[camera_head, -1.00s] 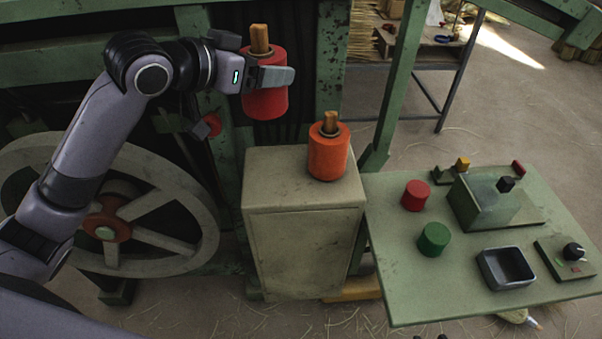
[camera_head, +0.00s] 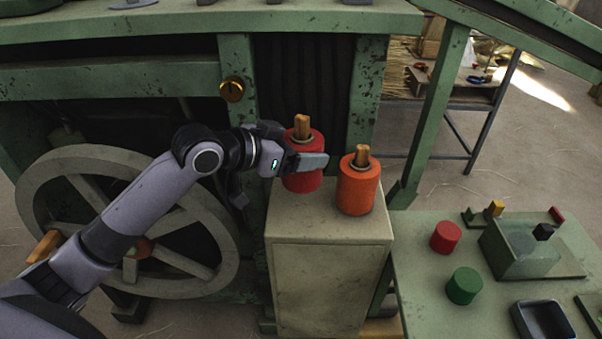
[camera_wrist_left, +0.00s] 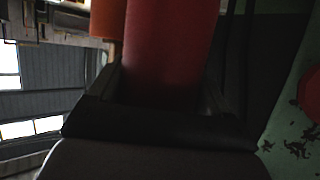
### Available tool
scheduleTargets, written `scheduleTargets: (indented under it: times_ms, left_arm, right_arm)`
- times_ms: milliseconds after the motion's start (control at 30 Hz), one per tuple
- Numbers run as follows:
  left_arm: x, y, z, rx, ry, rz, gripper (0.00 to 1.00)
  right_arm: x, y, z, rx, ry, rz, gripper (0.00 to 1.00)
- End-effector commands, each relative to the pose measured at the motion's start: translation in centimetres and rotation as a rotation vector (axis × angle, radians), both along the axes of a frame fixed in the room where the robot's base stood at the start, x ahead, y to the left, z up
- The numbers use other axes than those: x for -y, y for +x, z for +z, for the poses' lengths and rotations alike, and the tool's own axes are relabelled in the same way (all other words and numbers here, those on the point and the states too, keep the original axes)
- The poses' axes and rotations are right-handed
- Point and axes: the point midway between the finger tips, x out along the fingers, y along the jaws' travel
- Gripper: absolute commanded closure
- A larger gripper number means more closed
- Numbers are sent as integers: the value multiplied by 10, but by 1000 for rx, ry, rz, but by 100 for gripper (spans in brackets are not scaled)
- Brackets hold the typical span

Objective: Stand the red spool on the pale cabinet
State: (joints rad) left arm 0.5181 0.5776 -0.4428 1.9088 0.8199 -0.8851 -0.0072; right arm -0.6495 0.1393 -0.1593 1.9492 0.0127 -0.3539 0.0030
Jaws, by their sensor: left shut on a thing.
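The red spool (camera_head: 303,182), with a wooden peg on top, is upright at the back left of the pale cabinet's top (camera_head: 320,228). Its base is at or just over that surface; I cannot tell if it touches. My left gripper (camera_head: 303,161) is shut around the spool's upper body. In the left wrist view the red spool (camera_wrist_left: 170,45) fills the space between the fingers. My right gripper is not in view.
An orange spool (camera_head: 357,190) with a wooden peg stands close to the right on the cabinet. A spoked wheel (camera_head: 40,195) is at the left. A green console (camera_head: 425,285) with red and green cylinders is at the right. The cabinet's front top is bare.

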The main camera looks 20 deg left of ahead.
Motion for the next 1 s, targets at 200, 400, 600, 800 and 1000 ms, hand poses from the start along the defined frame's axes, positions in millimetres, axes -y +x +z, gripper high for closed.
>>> scheduleTargets:
  times_ms: [200,400,600,800,1000]
  left_arm:
    - [0,0,-16,1,-2,0,62]
    - [0,0,-45,-2,-3,0,62]
    - [0,0,-54,4,-2,0,62]
    - [0,0,-56,3,-2,0,62]
    - [0,0,-58,0,0,0,0]
  right_arm:
    - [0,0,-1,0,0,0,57]
    - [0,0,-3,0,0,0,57]
    - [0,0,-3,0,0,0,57]
    - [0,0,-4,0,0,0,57]
    - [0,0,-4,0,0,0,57]
